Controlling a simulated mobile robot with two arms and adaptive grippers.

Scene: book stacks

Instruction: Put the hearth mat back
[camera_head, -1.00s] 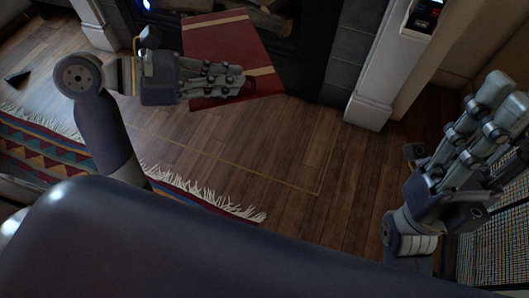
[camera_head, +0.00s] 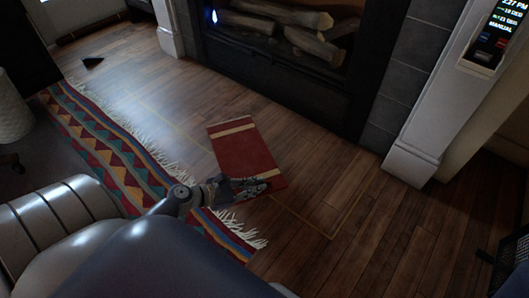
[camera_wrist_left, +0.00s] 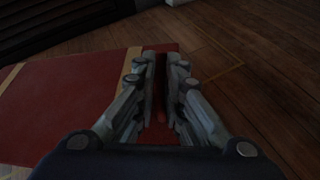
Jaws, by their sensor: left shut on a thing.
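The hearth mat (camera_head: 243,152) is dark red with tan stripes near its ends. It appears in the middle of the head view, in front of the fireplace, flat and at an angle to the yellow floor outline (camera_head: 332,236). I cannot tell whether it touches the floor. My left gripper (camera_head: 256,187) is shut on the mat's near edge. In the left wrist view, the fingers (camera_wrist_left: 163,65) close over the red mat (camera_wrist_left: 70,95) at its right side, with a tan stripe beside them. My right gripper is out of view.
The fireplace (camera_head: 285,75) with logs stands behind the mat. A white pillar (camera_head: 425,135) with a control panel (camera_head: 490,40) stands at right. A colourful fringed rug (camera_head: 110,145) lies at left. The wood floor right of the mat is clear.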

